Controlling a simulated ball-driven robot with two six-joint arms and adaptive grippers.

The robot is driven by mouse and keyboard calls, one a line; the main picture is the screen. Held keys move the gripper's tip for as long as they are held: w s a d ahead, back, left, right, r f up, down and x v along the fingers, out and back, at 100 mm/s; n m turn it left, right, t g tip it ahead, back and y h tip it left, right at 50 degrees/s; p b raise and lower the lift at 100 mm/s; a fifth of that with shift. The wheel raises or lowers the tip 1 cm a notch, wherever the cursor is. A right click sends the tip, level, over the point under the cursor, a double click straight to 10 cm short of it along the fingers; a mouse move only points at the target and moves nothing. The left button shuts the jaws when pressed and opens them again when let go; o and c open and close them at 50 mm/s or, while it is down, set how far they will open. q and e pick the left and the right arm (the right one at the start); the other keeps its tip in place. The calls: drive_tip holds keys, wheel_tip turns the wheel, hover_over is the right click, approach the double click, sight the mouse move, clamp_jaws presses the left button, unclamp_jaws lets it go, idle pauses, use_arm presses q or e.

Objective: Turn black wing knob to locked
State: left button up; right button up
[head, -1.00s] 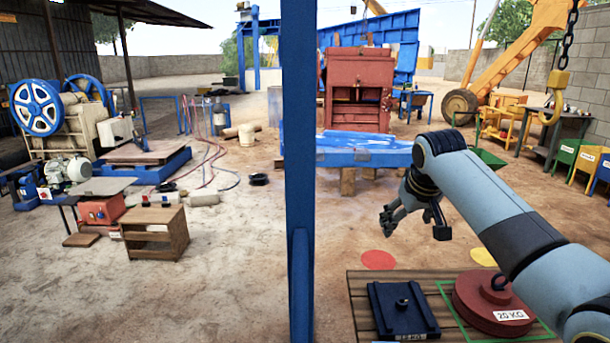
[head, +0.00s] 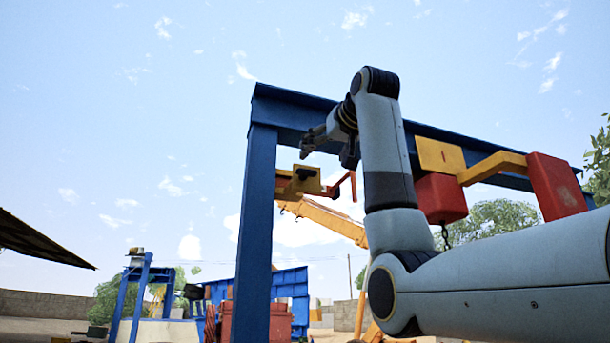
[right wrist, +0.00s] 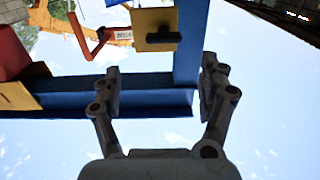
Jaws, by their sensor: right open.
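The black wing knob (head: 306,173) sits on a yellow plate (head: 293,187) fixed by the blue post below the beam. In the right wrist view the knob (right wrist: 163,38) is a dark bar lying crosswise on the yellow plate (right wrist: 153,18). My right gripper (head: 308,150) is raised near the beam, above the knob in the head view. In the right wrist view its two fingers (right wrist: 160,80) are spread with nothing between them. The knob lies beyond the fingertips, apart from them. My left gripper is not in view.
A blue post (head: 258,190) and blue beam (head: 290,112) frame the plate. A red lever (head: 343,187) is right of the knob. Red blocks (head: 440,198) and a yellow bracket (head: 492,166) hang along the beam farther right. Open sky lies left of the post.

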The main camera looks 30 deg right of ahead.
sight(307, 170)
drive_tip(key=p+x, duration=0.2)
drive_tip(key=x, duration=0.3)
drive_tip(key=p+x, duration=0.3)
drive_tip(key=x, duration=0.2)
drive_tip(key=shift+a+r, duration=0.1)
drive_tip(key=shift+a, duration=0.15)
drive_tip(key=shift+w, duration=0.5)
drive_tip(key=shift+c, duration=0.4)
drive_tip(key=shift+c, duration=1)
drive_tip(key=c, duration=0.9)
